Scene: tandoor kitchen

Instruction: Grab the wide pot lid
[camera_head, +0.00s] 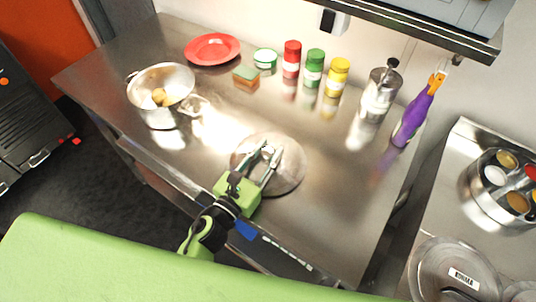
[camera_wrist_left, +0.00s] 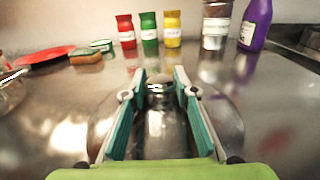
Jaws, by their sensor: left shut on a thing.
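The wide pot lid (camera_head: 292,172) is a round, shiny metal disc at the front middle of the steel counter. My left gripper (camera_head: 268,153) reaches over it from the front and is shut on its knob. In the left wrist view, the knob (camera_wrist_left: 158,92) stands between the teal fingers of the gripper (camera_wrist_left: 159,85), and the lid's disc (camera_wrist_left: 228,118) spreads out below and beyond them. The lid looks level; I cannot tell whether it touches the counter. My right gripper is not in view.
A steel pot (camera_head: 160,112) with food inside stands at the left on the counter (camera_head: 335,205). A red plate (camera_head: 212,49), a sponge (camera_head: 246,78), several bottles and a purple bottle (camera_head: 412,118) line the back. A shelf (camera_head: 420,25) overhangs the back right. Counter right of the lid is clear.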

